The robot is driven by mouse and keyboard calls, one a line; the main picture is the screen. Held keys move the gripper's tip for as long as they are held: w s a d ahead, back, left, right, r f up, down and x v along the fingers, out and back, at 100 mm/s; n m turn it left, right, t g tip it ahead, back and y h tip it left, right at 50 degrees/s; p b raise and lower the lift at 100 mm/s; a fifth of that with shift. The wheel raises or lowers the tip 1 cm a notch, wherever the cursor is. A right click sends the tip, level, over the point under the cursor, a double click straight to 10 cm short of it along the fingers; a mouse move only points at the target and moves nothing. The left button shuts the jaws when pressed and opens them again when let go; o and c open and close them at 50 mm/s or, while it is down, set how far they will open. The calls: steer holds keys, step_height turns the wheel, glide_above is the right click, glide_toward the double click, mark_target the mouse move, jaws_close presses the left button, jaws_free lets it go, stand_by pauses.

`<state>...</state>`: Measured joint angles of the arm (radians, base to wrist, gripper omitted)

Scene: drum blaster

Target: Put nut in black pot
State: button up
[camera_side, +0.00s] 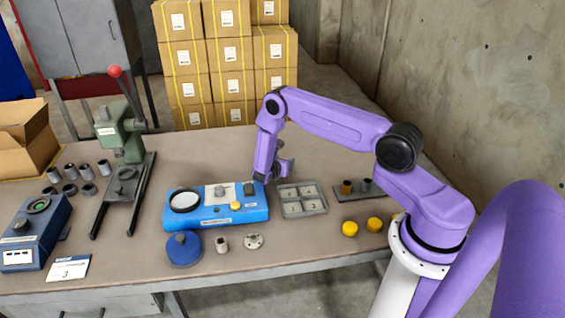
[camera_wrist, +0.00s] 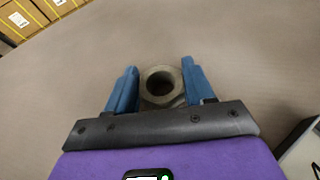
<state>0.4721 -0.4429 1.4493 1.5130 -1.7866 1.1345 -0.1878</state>
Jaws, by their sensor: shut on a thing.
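My gripper (camera_wrist: 159,70) is shut on the nut (camera_wrist: 160,83), a dull metallic ring with a round hole and a wider lower edge, held between the blue fingers in the wrist view. In the side view my gripper (camera_side: 273,174) is above the table by the right end of the blue device (camera_side: 228,212); the nut is hard to make out there. No thing is clearly a black pot. A round black-rimmed dish (camera_side: 185,200) with a pale inside sits on the left of the blue device, left of my gripper.
A grey compartment tray (camera_side: 302,208) stands right of the blue device. A plate with pegs (camera_side: 360,190) and yellow caps (camera_side: 350,228) lie farther right. A green press (camera_side: 122,140) and several grey cylinders (camera_side: 88,172) stand left. The table behind the blue device is clear.

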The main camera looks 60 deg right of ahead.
steer(key=shift+f, duration=0.25)
steer(key=o, duration=1.2)
steer(key=shift+r, duration=0.1)
